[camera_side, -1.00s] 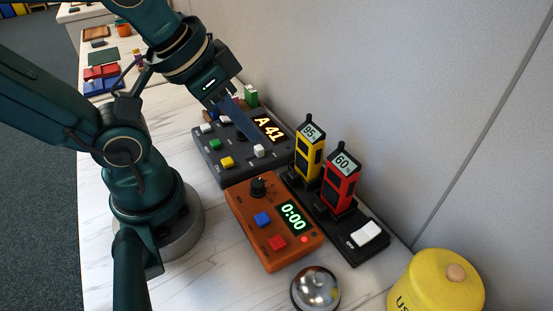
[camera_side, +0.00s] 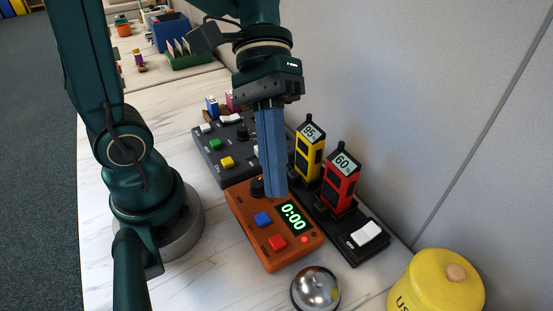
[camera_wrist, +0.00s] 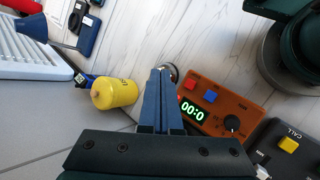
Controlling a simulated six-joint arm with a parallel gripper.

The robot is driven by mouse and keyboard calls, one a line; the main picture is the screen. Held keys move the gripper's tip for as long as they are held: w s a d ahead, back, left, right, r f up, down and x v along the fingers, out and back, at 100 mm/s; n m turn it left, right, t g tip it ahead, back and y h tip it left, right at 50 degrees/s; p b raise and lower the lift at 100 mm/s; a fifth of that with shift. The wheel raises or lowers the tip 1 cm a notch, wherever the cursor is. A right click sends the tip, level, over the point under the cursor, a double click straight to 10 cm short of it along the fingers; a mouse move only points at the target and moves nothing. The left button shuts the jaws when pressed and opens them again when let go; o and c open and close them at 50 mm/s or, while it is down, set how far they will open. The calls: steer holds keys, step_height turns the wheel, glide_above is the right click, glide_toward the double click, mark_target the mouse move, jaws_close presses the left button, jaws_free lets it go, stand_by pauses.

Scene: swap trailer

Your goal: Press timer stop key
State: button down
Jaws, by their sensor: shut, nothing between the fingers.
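The timer is an orange box (camera_side: 247,233) on the table in the side view, with a lit green 0:00 display (camera_side: 292,217), a black knob, a blue key (camera_side: 263,219) and a red key (camera_side: 277,242). A small red light glows beside the display. Which key is stop cannot be read. In the wrist view the timer (camera_wrist: 216,131) is right of the fingers, with its red key (camera_wrist: 190,85) and blue key (camera_wrist: 211,97) in sight. My gripper (camera_side: 275,192) is shut and empty, pointing down above the timer's far edge by the knob. Its blue fingers (camera_wrist: 163,72) hide part of the timer.
A dark keypad box (camera_side: 208,157) stands behind the timer. A charger base (camera_side: 350,246) with yellow (camera_side: 308,150) and red (camera_side: 340,182) handsets stands to its right. A silver bell (camera_side: 316,289) and a yellow canister (camera_side: 436,284) are in front. The grey wall is close on the right.

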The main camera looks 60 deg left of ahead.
mark_target(279, 234)
steer(key=shift+w+a+f+n+g+h, duration=0.1)
steer(key=shift+w+f+n+g+h, duration=0.25)
steer(key=shift+f+n, duration=0.2)
steer(key=shift+f, duration=4.4)
steer(key=shift+f, duration=0.1)
steer(key=shift+f, duration=0.3)
steer(key=shift+f, duration=0.5)
steer(key=shift+r, duration=0.95)
